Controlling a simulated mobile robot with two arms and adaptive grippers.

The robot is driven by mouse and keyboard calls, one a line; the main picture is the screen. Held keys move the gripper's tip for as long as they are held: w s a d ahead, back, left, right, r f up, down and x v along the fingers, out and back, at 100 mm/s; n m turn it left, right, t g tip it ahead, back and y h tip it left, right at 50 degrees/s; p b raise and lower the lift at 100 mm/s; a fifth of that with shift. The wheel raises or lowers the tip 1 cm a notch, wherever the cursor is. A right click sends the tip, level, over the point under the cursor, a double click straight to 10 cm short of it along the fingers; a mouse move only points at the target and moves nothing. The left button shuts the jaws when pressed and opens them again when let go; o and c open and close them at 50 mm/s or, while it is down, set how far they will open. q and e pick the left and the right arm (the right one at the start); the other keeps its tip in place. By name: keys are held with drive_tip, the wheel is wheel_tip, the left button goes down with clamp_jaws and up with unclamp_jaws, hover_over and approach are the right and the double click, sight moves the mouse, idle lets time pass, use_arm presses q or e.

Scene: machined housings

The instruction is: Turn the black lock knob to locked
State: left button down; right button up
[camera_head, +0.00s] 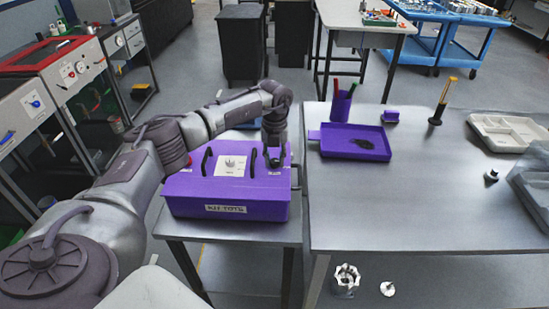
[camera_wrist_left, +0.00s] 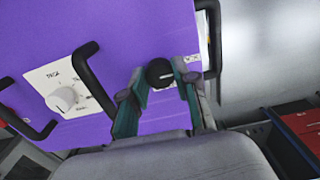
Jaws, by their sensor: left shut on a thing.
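The purple kit tote (camera_head: 228,210) sits on a metal table, its lid carrying handles, a white dial plate and labels. The black lock knob (camera_wrist_left: 159,72) is on the lid near its right end. My left gripper (camera_head: 274,160) reaches down over that end. In the left wrist view, its two fingers (camera_wrist_left: 161,82) stand on either side of the knob and are shut on it. Which label mark the knob points at cannot be read. In the head view the fingers largely hide the knob. My right gripper is not in view.
Two black handles (camera_head: 207,160) stand up from the lid, one close to my left gripper. A white dial (camera_wrist_left: 62,99) is on the lid. A purple tray (camera_head: 335,152) and a pen cup (camera_head: 341,108) stand on the right table, whose front middle is clear.

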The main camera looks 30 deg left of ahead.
sight(275, 161)
use_arm(q)
drive_tip(key=c, duration=0.9)
unclamp_jaws()
drive_tip(key=shift+o, duration=0.2)
wheel_tip(275, 161, up, 12)
